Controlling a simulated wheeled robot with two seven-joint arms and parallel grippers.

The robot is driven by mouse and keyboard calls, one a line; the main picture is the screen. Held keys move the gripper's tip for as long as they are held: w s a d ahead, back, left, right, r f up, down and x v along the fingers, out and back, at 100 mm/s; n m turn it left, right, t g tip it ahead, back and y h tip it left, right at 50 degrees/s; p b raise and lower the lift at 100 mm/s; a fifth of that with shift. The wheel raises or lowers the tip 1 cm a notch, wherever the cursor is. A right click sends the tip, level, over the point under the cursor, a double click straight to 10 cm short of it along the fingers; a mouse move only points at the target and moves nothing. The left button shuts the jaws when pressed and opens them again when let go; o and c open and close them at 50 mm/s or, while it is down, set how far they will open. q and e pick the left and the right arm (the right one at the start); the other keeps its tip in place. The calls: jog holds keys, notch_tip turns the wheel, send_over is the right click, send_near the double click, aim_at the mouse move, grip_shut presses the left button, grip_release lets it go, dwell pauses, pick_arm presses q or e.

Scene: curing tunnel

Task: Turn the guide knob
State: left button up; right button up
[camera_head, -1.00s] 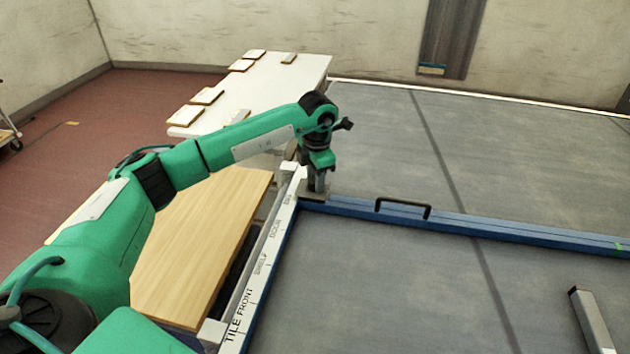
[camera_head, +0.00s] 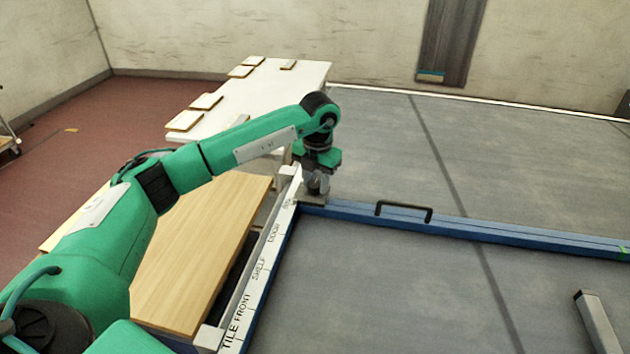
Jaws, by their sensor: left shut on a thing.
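My left gripper (camera_head: 316,185) points down at the far end of the white labelled strip (camera_head: 262,265), where the blue guide bar (camera_head: 480,230) begins. It is shut on the guide knob, which is mostly hidden by the fingers and wrist. A small grey-brown base plate (camera_head: 311,199) shows below the fingers. The strip reads TILE FRONT, SHELF and further words too small to read surely. My right gripper is not in view.
A black handle (camera_head: 404,207) stands up from the blue bar. A wooden board (camera_head: 200,265) lies left of the strip. A white table (camera_head: 270,90) with several flat tiles stands behind. A grey metal post (camera_head: 597,322) is at lower right. The grey surface is otherwise largely clear.

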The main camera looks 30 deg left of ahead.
pick_arm(q)
jog(key=shift+r, duration=0.1)
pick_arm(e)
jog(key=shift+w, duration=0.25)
pick_arm(q)
jog(key=o, duration=1)
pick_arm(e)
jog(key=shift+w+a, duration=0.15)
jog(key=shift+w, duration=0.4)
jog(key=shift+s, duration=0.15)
